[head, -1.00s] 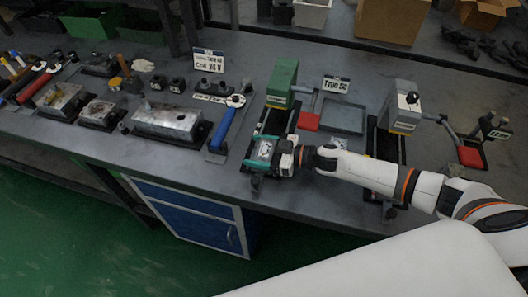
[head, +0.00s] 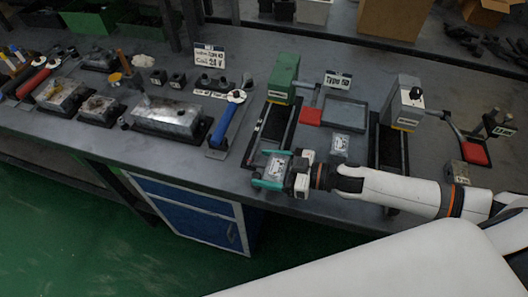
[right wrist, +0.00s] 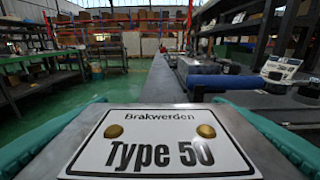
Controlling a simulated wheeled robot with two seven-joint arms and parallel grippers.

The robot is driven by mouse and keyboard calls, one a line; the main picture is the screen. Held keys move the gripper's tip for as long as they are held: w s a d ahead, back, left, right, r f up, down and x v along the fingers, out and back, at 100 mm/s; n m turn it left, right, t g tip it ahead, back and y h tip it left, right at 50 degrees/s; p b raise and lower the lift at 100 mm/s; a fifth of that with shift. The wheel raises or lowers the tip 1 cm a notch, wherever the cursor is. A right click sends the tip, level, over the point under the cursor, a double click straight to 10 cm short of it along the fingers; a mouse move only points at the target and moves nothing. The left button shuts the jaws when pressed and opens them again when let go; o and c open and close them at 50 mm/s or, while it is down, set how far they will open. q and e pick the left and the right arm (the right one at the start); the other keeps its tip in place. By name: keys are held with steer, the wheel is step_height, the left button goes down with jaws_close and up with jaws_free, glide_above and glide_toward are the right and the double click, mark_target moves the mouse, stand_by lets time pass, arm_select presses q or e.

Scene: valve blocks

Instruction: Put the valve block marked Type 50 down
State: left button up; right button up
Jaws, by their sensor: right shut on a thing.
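My right gripper (head: 272,170) is shut on the valve block (head: 276,165), with a teal finger on each side. The block is grey with a white label; in the right wrist view the label (right wrist: 160,143) reads "Brakwerden Type 50" between two brass studs. It is held near the bench's front edge, just in front of the green-topped fixture (head: 284,78); I cannot tell its height above the bench. A shallow grey tray (head: 345,113) stands right of that fixture, behind my right forearm, with a "Type 50" sign (head: 338,80) at its back. My left gripper is not in view.
Another block with a white label (head: 340,145) lies in front of the tray. A grey fixture (head: 403,103) with a red-ended lever (head: 474,153) stands to the right. A blue-handled tool (head: 226,122) and several metal blocks (head: 168,117) lie to the left.

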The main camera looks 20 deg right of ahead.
steer(key=s, duration=0.8)
steer(key=shift+s+a+b, duration=0.25)
steer(key=shift+s+b, duration=0.1)
steer(key=shift+b, duration=0.1)
steer(key=shift+r, duration=0.1)
steer(key=w+a+r+m+t+h, duration=0.3)
steer(key=r+m+t+h, duration=0.1)
steer(key=r+m+t, duration=0.1)
steer(key=d+r+m+t+h, duration=0.2)
steer(key=d+m+h, duration=0.4)
steer(key=d+h, duration=0.2)
steer(key=shift+w+d+r+h, duration=0.25)
steer(key=shift+w+d+h, duration=0.15)
steer(key=shift+h, duration=0.3)
steer(key=shift+a, duration=0.1)
